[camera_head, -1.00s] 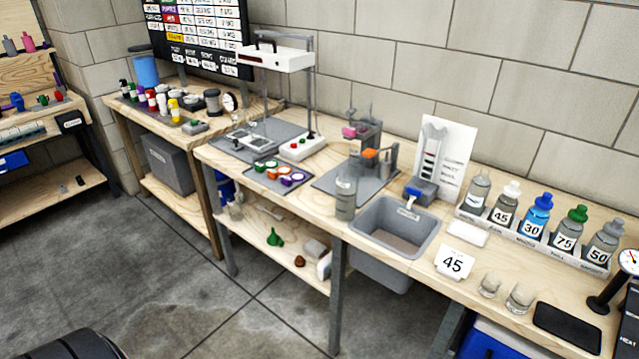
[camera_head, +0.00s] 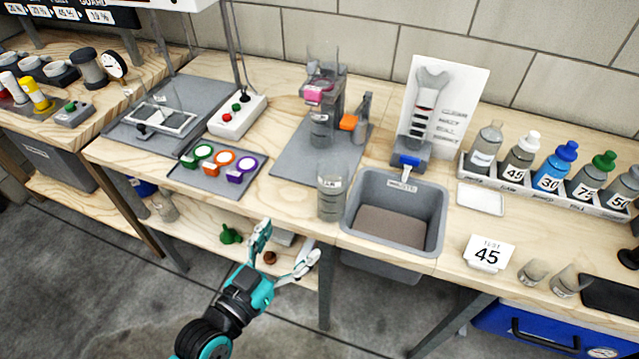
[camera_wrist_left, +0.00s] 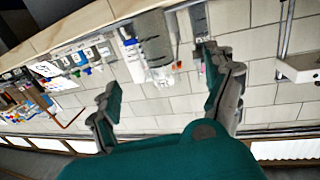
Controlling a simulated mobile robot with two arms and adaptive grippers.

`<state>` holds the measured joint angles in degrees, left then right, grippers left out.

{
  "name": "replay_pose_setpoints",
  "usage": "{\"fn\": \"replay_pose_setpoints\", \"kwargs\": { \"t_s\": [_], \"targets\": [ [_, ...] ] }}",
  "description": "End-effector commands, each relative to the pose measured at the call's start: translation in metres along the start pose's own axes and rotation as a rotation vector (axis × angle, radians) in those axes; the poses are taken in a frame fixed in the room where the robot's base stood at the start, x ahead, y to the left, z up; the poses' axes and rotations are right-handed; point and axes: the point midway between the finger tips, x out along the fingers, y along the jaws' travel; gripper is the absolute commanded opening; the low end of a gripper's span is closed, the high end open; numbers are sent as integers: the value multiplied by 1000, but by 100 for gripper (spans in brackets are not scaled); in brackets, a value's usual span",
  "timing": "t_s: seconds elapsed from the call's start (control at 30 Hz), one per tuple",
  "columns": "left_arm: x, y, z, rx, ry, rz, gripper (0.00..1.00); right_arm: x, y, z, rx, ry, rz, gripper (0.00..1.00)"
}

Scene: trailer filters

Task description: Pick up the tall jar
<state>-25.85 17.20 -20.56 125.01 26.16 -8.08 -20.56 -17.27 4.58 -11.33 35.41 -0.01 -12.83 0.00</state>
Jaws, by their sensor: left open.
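The tall jar (camera_head: 331,195) is a clear, greyish cylinder with a small label. It stands upright near the front edge of the workbench (camera_head: 285,212), just left of the sink. My left gripper (camera_head: 288,241) is open and empty. In the head view it shows below and left of the jar, in front of the bench edge, apart from the jar. In the left wrist view, which looks upside down, a clear cylinder that looks like the jar (camera_wrist_left: 157,52) shows between and beyond the open fingers (camera_wrist_left: 158,78). My right gripper is not in view.
The grey sink (camera_head: 440,215) is close to the jar's right. A "45" card (camera_head: 488,252) and two small beakers stand further right.

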Motion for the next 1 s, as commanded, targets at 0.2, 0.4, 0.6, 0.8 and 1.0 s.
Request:
{"fn": "replay_pose_setpoints", "kwargs": {
  "t_s": [0.2, 0.4, 0.6, 0.8, 1.0],
  "targets": [
    [51, 0, -3, -1, 4, -2, 85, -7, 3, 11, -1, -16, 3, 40],
    [86, 0, -1, -1, 2, -1, 85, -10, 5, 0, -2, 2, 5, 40],
    [100, 0, 0, -1, 0, -1, 85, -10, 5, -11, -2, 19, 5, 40],
    [126, 5, 2, -2, 1, -1, 85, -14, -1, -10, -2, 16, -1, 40],
    [148, 5, 4, 1, 0, -1, 85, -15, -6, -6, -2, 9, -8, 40]
  ]
}}
